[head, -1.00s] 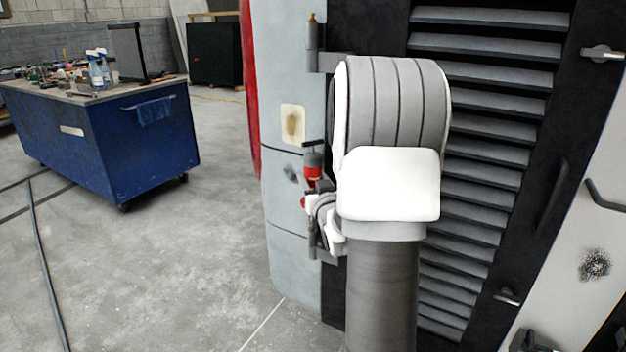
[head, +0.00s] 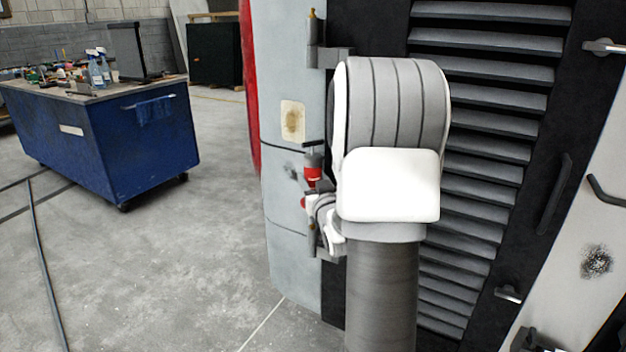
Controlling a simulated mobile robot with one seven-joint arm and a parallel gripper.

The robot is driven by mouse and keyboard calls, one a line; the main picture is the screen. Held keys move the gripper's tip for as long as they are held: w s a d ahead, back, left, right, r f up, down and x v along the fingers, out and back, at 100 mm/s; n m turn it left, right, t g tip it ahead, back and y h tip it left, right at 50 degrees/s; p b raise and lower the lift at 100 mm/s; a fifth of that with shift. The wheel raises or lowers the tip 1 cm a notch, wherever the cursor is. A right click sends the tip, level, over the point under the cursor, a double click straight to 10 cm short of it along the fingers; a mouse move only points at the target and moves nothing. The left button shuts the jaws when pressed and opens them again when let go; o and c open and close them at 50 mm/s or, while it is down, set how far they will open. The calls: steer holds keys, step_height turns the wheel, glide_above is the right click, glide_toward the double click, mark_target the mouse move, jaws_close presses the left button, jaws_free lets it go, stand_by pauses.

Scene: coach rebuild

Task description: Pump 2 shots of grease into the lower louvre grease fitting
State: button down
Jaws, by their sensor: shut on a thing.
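The louvre panel (head: 485,140) is a tall black door with grey slats, right of my arm. Its upper hinge (head: 314,45) carries a small brass-coloured tip (head: 312,13). The lower hinge (head: 313,238) sits well below, partly covered by my gripper; I cannot make out its grease fitting clearly. A red and grey grease gun (head: 313,172) stands roughly upright just above the lower hinge. My gripper (head: 312,203), small and partly hidden behind my arm, is shut on the grease gun. Whether the gun's nozzle touches the fitting cannot be seen.
A blue workbench (head: 110,145) with spray bottles (head: 100,70) and clutter stands at the left. The grey coach side panel (head: 287,215) is close behind the gun. A hose (head: 45,270) lies on the open concrete floor. Handles (head: 600,47) project at the right.

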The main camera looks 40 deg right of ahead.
steer(key=shift+r, duration=0.25)
steer(key=shift+r+p, duration=0.3)
steer(key=shift+r, duration=0.2)
steer(key=shift+r+b, duration=0.2)
steer(key=shift+b, duration=0.1)
stand_by(0.9)
steer(key=shift+b, duration=0.35)
steer(key=shift+f+b, duration=1.05)
steer(key=shift+f, duration=0.1)
stand_by(1.0)
steer(key=shift+r, duration=0.35)
steer(key=shift+r+p, duration=0.4)
steer(key=shift+r, duration=0.35)
stand_by(0.3)
